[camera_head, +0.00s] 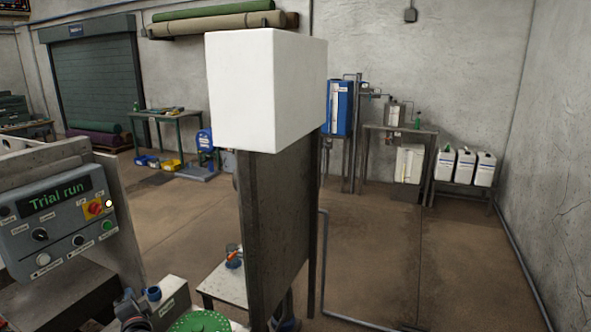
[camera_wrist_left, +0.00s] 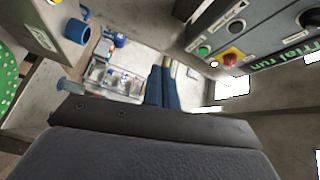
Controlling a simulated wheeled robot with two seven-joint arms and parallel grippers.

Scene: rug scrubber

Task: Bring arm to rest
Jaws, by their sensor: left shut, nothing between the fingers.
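My left gripper (camera_wrist_left: 163,88) shows in the left wrist view, its two dark blue fingers side by side and shut with nothing between them. They point over a pale work surface (camera_wrist_left: 140,60) below. The grey control panel (camera_wrist_left: 250,45) is at the upper right of that view, upside down. In the head view I cannot make out the left fingertips clearly. The panel there (camera_head: 62,222) reads "Trial run" and stands at the left. My right gripper is in neither view.
A dark post (camera_head: 272,225) topped by a white block (camera_head: 262,90) blocks the middle. A green perforated disc (camera_head: 200,322) and a small blue-capped box (camera_head: 170,300) are at the bottom. A wire tray (camera_wrist_left: 115,82) lies near the fingers. Open floor (camera_head: 460,255) is at the right.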

